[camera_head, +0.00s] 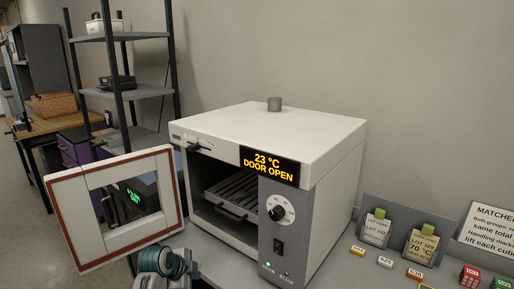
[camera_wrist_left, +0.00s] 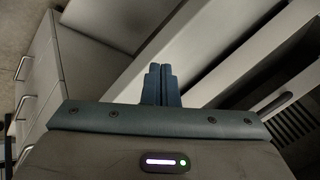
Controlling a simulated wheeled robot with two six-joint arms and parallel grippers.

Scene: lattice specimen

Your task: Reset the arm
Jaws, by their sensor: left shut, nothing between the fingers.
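My left gripper (camera_head: 168,262) shows at the bottom of the head view, low in front of the oven and by the lower edge of its open door. In the left wrist view its two dark blue fingers (camera_wrist_left: 160,72) are together with nothing between them. The white oven (camera_head: 270,138) stands on the bench, with its door (camera_head: 64,221) swung open to the left. Its display (camera_head: 268,166) reads 23 °C, DOOR OPEN. A slatted rack (camera_head: 236,190) with a handle sits inside. My right gripper is in neither view.
Two specimen holders with labels, LOT 242 (camera_head: 376,231) and LOT 329 (camera_head: 421,246), stand right of the oven. Several small coloured tags and blocks lie before them. A sign (camera_head: 490,226) stands far right. Shelving (camera_head: 122,92) is behind on the left.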

